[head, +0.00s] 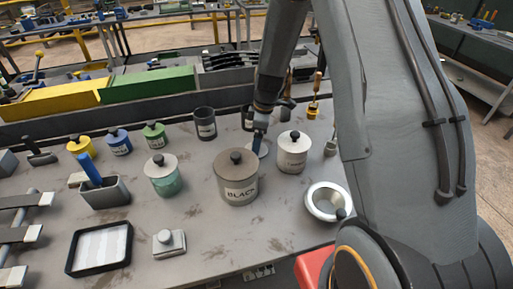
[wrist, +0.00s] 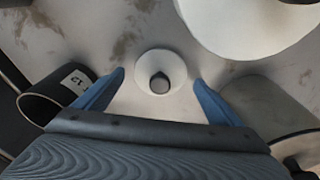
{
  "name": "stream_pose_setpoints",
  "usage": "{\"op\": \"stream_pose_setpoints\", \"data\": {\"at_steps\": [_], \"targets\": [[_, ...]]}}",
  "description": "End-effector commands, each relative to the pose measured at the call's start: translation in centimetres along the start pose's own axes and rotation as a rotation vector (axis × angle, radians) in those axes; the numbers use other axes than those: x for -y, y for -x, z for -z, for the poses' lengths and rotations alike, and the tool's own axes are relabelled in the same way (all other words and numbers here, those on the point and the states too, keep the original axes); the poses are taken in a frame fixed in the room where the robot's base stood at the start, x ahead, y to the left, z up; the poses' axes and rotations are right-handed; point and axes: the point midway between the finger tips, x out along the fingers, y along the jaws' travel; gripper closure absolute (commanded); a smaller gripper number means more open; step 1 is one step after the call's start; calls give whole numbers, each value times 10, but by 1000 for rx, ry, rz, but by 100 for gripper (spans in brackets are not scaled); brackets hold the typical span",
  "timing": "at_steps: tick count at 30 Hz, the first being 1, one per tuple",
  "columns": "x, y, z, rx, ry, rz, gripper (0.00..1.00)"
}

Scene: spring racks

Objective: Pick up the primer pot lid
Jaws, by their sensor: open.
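A small pale round lid with a dark knob, which I take for the primer pot lid (wrist: 160,61), lies on the bench by itself. In the head view the lid (head: 264,151) is partly hidden behind my gripper (head: 257,140). In the wrist view my gripper (wrist: 160,77) is open, with its two blue fingers apart and the knob between them in the picture. Nothing is held. I cannot tell how high the fingers are above the lid. No label reading primer is legible.
A white lidded pot (head: 293,158) stands close right of the gripper, and a dark cup (head: 205,124) stands to its left. A large pot marked BLACK (head: 238,188) is in front. A pale ring-shaped vessel (head: 318,205) is front right. A raised rail runs behind.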

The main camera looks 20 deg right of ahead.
Motion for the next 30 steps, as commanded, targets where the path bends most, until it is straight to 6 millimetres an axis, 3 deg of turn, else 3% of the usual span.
{"op": "stream_pose_setpoints", "data": {"at_steps": [9,17,30], "targets": [[0,-4,0,0,-1,-2,11],[0,-4,0,0,-1,-1,54],[-1,4,2,-1,0,-2,55]]}}
